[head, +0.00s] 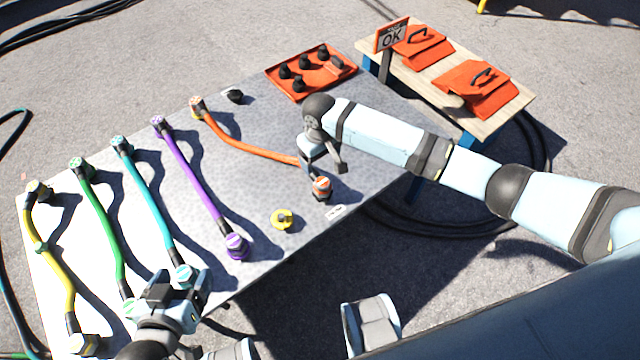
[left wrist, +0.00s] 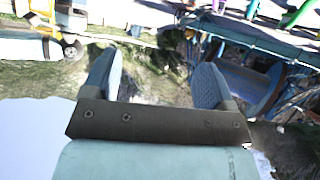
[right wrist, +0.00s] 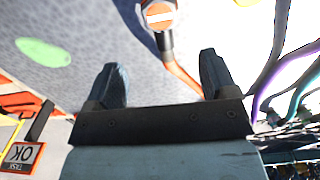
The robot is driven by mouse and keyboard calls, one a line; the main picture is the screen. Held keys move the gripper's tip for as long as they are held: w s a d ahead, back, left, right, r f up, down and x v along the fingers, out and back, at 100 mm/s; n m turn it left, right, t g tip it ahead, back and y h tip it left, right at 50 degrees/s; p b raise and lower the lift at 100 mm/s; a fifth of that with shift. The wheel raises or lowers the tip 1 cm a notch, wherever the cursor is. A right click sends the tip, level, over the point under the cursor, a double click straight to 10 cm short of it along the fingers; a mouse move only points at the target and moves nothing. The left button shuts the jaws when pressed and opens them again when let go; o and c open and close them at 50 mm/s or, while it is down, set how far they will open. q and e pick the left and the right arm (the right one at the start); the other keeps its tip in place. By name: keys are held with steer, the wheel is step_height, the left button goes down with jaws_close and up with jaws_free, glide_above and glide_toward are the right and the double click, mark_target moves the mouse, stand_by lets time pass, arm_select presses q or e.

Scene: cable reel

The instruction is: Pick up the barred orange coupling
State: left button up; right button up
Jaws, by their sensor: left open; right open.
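The barred orange coupling (head: 321,187) sits at the near end of the orange cable (head: 250,150), by the table's front edge. The right wrist view shows its round orange face with a pale bar across it (right wrist: 160,15), at the top edge. My right gripper (head: 326,168) is open and empty, just behind the coupling in the head view; its fingers (right wrist: 163,85) are apart from it. My left gripper (head: 180,285) is open, over the front edge by the teal cable's end. Its open fingers also show in the left wrist view (left wrist: 157,82), with nothing between them.
Purple (head: 190,175), teal (head: 150,205), green (head: 104,220) and yellow (head: 52,260) cables lie to the left. A yellow cap (head: 282,219) lies left of the coupling. A red tray (head: 284,80) with black caps is at the back. An OK sign (head: 392,37) stands at a wooden bench (head: 455,101).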

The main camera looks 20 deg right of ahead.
mark_target(322, 181)
step_height(322, 181, down, 5)
steer(key=shift+r+b, duration=0.1)
steer(key=shift+b, duration=0.5)
steer(key=f, duration=0.2)
steer(key=f+b, duration=0.1)
steer(key=s+f+b, duration=0.1)
steer(key=f, duration=0.1)
steer(key=shift+f, duration=0.45)
arm_select(q)
steer(key=w+d+r+t+h, duration=0.2)
steer(key=d+r+t, duration=0.1)
steer(key=r, duration=0.3)
steer(key=shift+w+d+r, duration=0.15)
arm_select(e)
steer(key=shift+c, duration=0.4)
steer(key=c, duration=1)
